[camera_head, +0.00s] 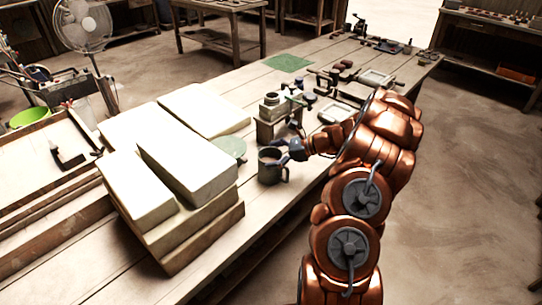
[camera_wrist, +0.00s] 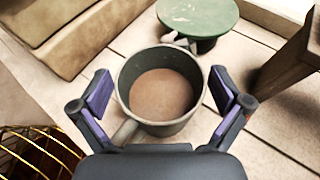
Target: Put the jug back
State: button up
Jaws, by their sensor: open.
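The jug (camera_head: 270,172) is a dark grey round vessel standing upright on the wooden bench, near its right edge. In the wrist view the jug (camera_wrist: 124,98) shows from above, with brown contents inside and a handle at the lower left. My gripper (camera_head: 286,156) is open at the jug. In the wrist view the gripper's (camera_wrist: 160,92) purple-padded fingers stand on either side of the jug, with a visible gap on each side. A round green disc (camera_head: 230,147) lies just behind the jug; it also shows in the wrist view (camera_wrist: 200,17).
Pale slabs (camera_head: 186,165) are stacked left of the jug. A small press (camera_head: 272,109) on a wooden stand is close behind it. Tools and trays (camera_head: 375,77) lie farther along the bench, past a green mat (camera_head: 288,63).

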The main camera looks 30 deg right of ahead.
jog(key=b+v, duration=0.1)
jog(key=v, duration=1.1)
jog(key=shift+r, duration=0.15)
jog(key=s+a+r+n+g+p, duration=0.1)
jog(key=s+a+r+n+g, duration=0.2)
jog(key=a, duration=0.7)
jog(key=s+a+r+n+g+h+p, duration=0.1)
jog(key=s+a+r+n+g, duration=0.2)
jog(key=a+n, duration=0.45)
jog(key=s+a+r+n+g+p, duration=0.1)
jog(key=a+r+n+g, duration=0.25)
jog(key=a, duration=0.75)
jog(key=s+a+r+n+g+h+p, duration=0.3)
jog(key=s+a+n, duration=0.35)
jog(key=s, duration=0.55)
jog(key=s+d+n+t+h, duration=0.2)
jog(key=s+n+h, duration=0.3)
jog(key=s, duration=0.6)
jog(key=shift+s+d+n+h, duration=0.2)
jog(key=shift+s+n+h, duration=0.15)
jog(key=shift+h, duration=0.25)
